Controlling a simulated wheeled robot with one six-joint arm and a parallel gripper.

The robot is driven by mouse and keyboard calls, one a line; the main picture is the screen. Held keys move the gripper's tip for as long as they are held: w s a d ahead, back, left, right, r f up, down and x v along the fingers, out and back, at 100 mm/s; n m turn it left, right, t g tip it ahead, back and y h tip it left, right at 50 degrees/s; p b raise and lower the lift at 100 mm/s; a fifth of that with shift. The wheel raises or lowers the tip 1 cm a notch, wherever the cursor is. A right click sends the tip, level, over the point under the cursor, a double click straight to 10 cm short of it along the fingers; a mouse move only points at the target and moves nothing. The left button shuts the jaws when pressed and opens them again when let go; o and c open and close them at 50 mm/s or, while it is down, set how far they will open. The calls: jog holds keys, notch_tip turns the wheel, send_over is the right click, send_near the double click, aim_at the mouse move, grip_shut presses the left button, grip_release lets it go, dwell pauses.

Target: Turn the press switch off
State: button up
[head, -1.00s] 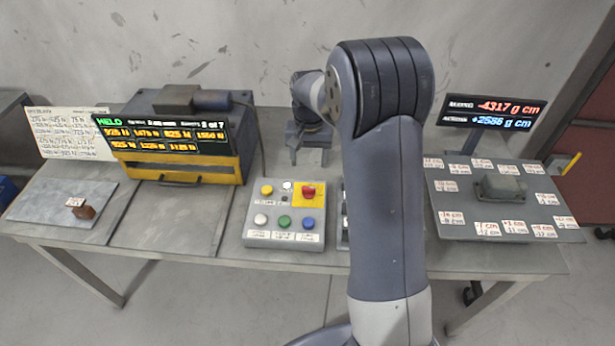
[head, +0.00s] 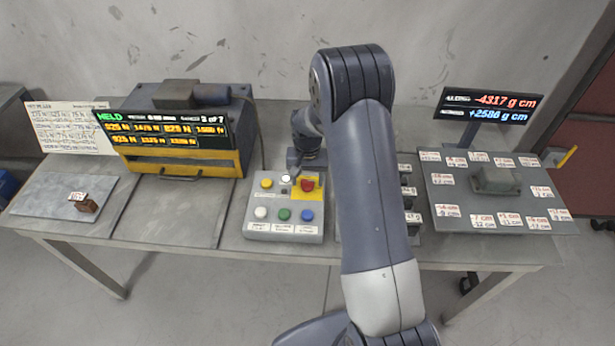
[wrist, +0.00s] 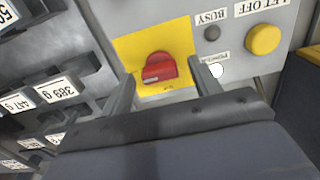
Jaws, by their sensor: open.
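The red switch knob (head: 307,183) sits on a yellow plate at the upper right of the grey control panel (head: 250,215). In the wrist view the red knob (wrist: 159,68) shows between the fingers of my open gripper (wrist: 163,74), one finger on each side. The fingers appear apart from it, and nothing is held. In the head view my gripper (head: 305,162) is just behind the knob, partly hidden by my arm. A white power lamp (wrist: 216,70) lies just right of the right finger.
The panel also has yellow (head: 266,183), white (head: 261,212), green (head: 284,214) and blue (head: 307,215) buttons. Labelled weights (wrist: 58,93) stand close beside it. The press (head: 185,150) is at the left; a plate with a grey block (head: 497,181) is at the right.

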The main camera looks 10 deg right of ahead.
jog(key=shift+c, duration=0.5)
jog(key=c, duration=0.9)
jog(key=shift+n+b, duration=0.3)
jog(key=n+b, duration=0.2)
jog(key=n, duration=0.1)
jog(key=shift+f+n, duration=0.1)
jog(key=shift+n, duration=0.2)
jog(key=n+b, duration=0.2)
jog(key=n, duration=0.2)
jog(key=shift+n, duration=0.3)
jog(key=n+b, duration=0.1)
jog(key=n, duration=0.3)
jog(key=shift+b, duration=0.4)
jog(key=shift+r+n+b, duration=0.2)
jog(key=shift+n+b, duration=0.25)
jog(key=shift+n, duration=2.05)
